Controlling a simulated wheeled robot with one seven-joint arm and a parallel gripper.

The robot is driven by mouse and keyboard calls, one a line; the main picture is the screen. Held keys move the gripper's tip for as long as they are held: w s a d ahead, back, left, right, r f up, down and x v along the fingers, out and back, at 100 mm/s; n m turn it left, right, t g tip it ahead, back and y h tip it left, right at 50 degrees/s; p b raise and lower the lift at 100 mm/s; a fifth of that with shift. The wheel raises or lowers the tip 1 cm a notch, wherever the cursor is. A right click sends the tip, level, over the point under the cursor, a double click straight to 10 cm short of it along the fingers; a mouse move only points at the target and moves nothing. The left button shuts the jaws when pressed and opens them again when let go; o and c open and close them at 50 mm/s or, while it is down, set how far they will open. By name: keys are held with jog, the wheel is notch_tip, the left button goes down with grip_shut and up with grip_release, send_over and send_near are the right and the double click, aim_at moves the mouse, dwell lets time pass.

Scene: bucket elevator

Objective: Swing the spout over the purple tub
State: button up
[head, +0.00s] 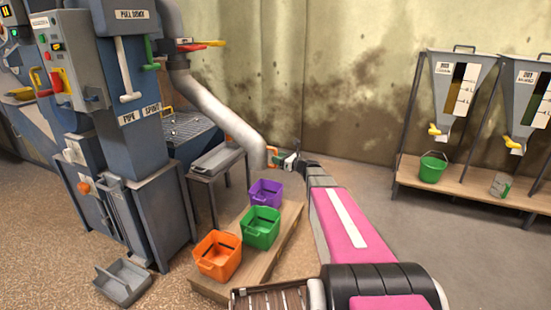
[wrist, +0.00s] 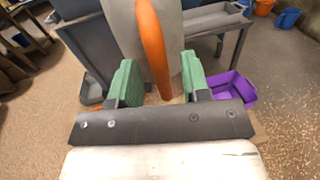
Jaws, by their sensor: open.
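The spout (head: 222,113) is a pale grey pipe slanting down to the right from the blue-grey machine. Its lower end, with an orange handle (wrist: 152,45), appears above and slightly left of the purple tub (head: 266,193) in the head view; whether it is directly over the tub I cannot tell. My gripper (head: 281,158) is at the spout's lower end. In the wrist view its green-padded fingers (wrist: 160,82) are open on either side of the orange handle, with gaps showing. The purple tub also shows right of the fingers in the wrist view (wrist: 232,88).
A green tub (head: 260,227) and an orange tub (head: 217,257) stand in line with the purple one on a low wooden platform (head: 283,237). A grey tray stand (head: 216,160) is behind. Hoppers (head: 455,90) stand over a bench at right. Floor between is clear.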

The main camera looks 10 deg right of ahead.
jog(key=shift+x, duration=1.05)
grip_shut()
jog(key=w+d+n+g+y, duration=0.1)
jog(key=w+d+n+g, duration=0.1)
jog(key=w, duration=1)
jog(key=w+d+n+g+y, duration=0.2)
jog(key=w+d+g, duration=0.1)
jog(key=w, duration=0.9)
jog(key=w+d+n+g+y, duration=0.1)
jog(key=w+d+n+g, duration=0.1)
jog(key=w, duration=1)
jog(key=shift+w+d+n+g+y, duration=0.2)
jog(key=shift+d+n+g+y, duration=0.2)
jog(key=shift+d+g, duration=0.65)
jog(key=shift+w+a+r, duration=0.1)
jog(key=shift+a, duration=0.15)
grip_release()
jog(key=shift+w, duration=0.1)
